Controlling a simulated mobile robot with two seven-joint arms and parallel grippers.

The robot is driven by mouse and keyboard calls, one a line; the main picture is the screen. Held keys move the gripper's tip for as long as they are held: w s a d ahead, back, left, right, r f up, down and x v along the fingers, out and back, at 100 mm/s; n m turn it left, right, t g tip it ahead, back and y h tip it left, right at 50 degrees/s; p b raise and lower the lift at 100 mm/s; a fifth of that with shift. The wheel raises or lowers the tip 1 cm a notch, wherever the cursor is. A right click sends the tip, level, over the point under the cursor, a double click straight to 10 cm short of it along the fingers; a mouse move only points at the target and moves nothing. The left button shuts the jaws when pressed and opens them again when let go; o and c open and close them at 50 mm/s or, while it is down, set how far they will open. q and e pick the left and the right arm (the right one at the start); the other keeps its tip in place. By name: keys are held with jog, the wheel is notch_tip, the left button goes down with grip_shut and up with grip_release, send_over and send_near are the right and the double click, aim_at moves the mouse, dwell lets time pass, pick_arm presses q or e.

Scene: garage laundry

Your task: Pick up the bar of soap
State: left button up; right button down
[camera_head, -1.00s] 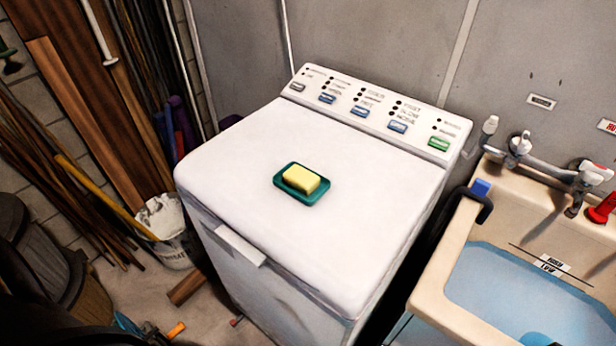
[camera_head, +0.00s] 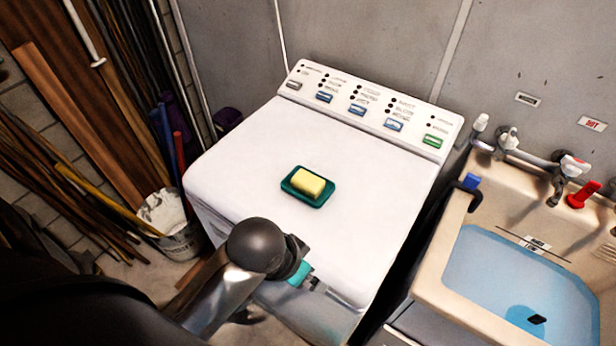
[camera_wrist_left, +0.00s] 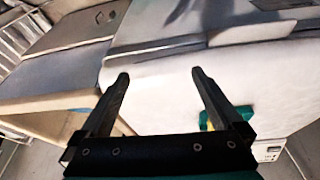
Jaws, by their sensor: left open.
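The bar of soap (camera_head: 309,182) is yellow and lies in a green soap dish (camera_head: 290,186) on the white top of the washing machine (camera_head: 240,165). My left gripper (camera_head: 316,285) is over the machine's front edge, nearer to me than the dish and apart from it. In the left wrist view, its two fingers (camera_wrist_left: 160,76) are spread with nothing between them. The green dish (camera_wrist_left: 246,113) shows there partly behind the right finger, with a bit of yellow beside it. My right gripper is in neither view.
A control panel (camera_head: 365,105) with several buttons rises at the machine's back. A sink (camera_head: 440,275) holding bluish water stands to the right. A white bucket (camera_head: 182,243) and leaning boards (camera_head: 75,115) are on the left. The machine top around the dish is clear.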

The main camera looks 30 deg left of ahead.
pick_arm(q)
jog(key=shift+m+h, duration=0.4)
jog(key=shift+m, duration=0.1)
jog(key=w, duration=0.1)
jog(key=w+d+r, duration=0.1)
jog(key=w, duration=0.1)
jog(key=w+r, duration=0.1)
jog(key=w, duration=0.1)
jog(key=shift+d, duration=0.25)
jog(key=shift+g, duration=0.5)
jog(key=w, duration=0.1)
jog(key=w+r, duration=0.1)
jog(key=w, duration=0.1)
jog(key=w+a+r, duration=0.1)
jog(key=w, duration=0.1)
jog(key=shift+w, duration=0.1)
jog(key=w+a+r+n+g+y, duration=0.1)
jog(key=w+a+r+n+y, duration=0.1)
jog(key=w+a+r, duration=0.75)
send_over(307, 181)
notch_tip(307, 181, down, 9)
jog(key=shift+b, duration=0.45)
jog(key=shift+f, duration=2.65)
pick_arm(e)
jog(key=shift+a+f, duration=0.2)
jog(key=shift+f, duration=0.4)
pick_arm(q)
jog(key=shift+c, duration=0.2)
jog(key=c, duration=1)
